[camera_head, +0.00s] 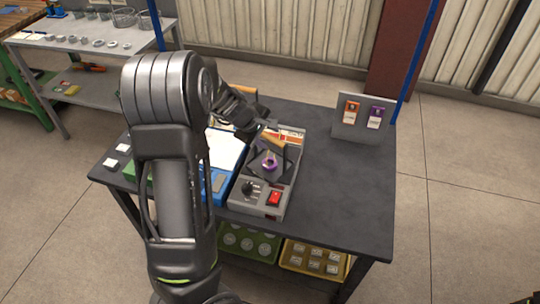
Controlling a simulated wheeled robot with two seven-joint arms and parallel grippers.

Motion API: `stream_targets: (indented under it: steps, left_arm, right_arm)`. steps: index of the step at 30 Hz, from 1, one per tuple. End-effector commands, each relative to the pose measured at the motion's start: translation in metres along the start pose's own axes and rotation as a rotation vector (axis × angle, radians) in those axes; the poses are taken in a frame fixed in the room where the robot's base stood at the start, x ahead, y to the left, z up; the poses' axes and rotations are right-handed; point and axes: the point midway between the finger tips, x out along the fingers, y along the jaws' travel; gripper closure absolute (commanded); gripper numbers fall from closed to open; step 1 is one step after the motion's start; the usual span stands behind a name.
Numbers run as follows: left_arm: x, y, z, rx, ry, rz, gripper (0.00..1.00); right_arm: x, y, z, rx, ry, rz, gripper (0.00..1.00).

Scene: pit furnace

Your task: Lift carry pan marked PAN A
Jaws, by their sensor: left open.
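No label reading PAN A is legible in the head view, and I cannot tell which thing is the pan. My left gripper (268,128) is open over the back of a grey device (270,207) on the dark table, and its fingers are small and partly unclear. The device has a black knob, a red switch and a dark square plate (255,172) with a small purple object (268,161) on it. I cannot tell whether the gripper touches anything. My left arm hides the table's left part. My right gripper is not in view.
The dark table (350,215) is clear on its right. A stand (362,122) holds an orange and a purple card. A blue-edged board (222,160) lies left of the device. Green and yellow trays (312,258) sit below. A grey bench (95,42) with several small dishes stands back left.

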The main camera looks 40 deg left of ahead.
Motion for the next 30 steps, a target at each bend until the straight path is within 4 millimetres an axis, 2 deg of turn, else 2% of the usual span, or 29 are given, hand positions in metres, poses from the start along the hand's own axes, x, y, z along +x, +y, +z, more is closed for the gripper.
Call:
stream_targets:
  steps: [10, 21, 30]
  left_arm:
    - [0.004, 0.000, 0.000, 0.000, 0.001, 0.001, 0.55]
    - [0.050, 0.000, 0.002, 0.000, 0.001, 0.000, 0.55]
    - [0.052, 0.000, 0.002, 0.000, 0.001, 0.002, 0.55]
  right_arm:
    - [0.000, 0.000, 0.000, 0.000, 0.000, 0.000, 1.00]
    - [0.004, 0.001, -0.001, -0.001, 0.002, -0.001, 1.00]
    - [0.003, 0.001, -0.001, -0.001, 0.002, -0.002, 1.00]
